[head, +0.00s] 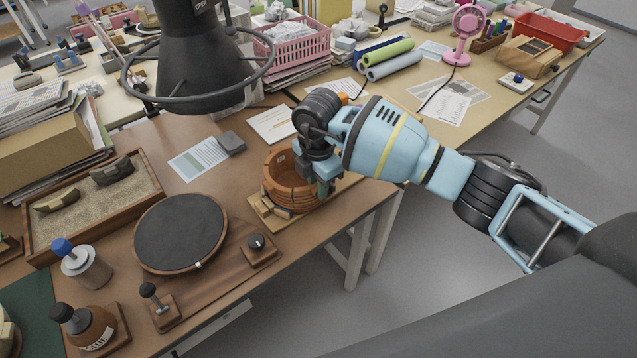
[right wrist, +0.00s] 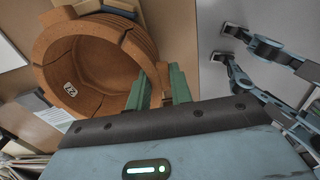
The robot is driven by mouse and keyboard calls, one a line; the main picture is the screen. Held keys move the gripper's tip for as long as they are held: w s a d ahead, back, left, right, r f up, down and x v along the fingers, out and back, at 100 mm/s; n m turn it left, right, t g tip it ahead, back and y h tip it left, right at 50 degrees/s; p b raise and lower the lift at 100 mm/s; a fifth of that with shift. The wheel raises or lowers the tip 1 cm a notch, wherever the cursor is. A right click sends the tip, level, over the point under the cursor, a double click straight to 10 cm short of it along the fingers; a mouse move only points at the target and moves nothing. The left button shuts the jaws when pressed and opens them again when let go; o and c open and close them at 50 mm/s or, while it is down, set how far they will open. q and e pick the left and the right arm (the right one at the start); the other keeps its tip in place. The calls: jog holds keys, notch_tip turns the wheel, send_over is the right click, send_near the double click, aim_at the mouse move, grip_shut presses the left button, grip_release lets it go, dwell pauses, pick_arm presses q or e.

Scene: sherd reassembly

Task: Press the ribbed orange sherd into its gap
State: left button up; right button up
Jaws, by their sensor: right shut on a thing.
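The ribbed orange pot (head: 283,190) stands on a wooden stand (head: 262,214) near the table's right edge. Its open mouth, inner wall and a small marked label show in the right wrist view (right wrist: 90,72), with dark joint lines in the rim. My right gripper (head: 324,180) is at the pot's right side. Its green fingers (right wrist: 160,88) are shut on the ribbed orange sherd (right wrist: 156,82), one finger on the inner side, one on the outer. The sherd is at the pot's wall, largely hidden by the fingers. I cannot tell whether it sits flush. My left gripper is out of view.
A round dark turntable (head: 180,232) lies left of the pot, with a small knobbed block (head: 258,247) in front. A grey block (head: 231,143) and papers lie behind. A black lamp (head: 195,60) hangs over the table's back. A sand tray (head: 95,205) is at left.

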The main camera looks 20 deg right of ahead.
jog(key=shift+w, duration=0.15)
dwell(0.3)
jog(key=shift+f, duration=0.1)
jog(key=shift+f, duration=0.25)
dwell(1.0)
jog(key=shift+f, duration=0.1)
dwell(0.4)
jog(key=o, duration=0.9)
notch_tip(320, 180, up, 8)
jog(key=shift+f+p, duration=0.1)
jog(key=shift+p, duration=0.4)
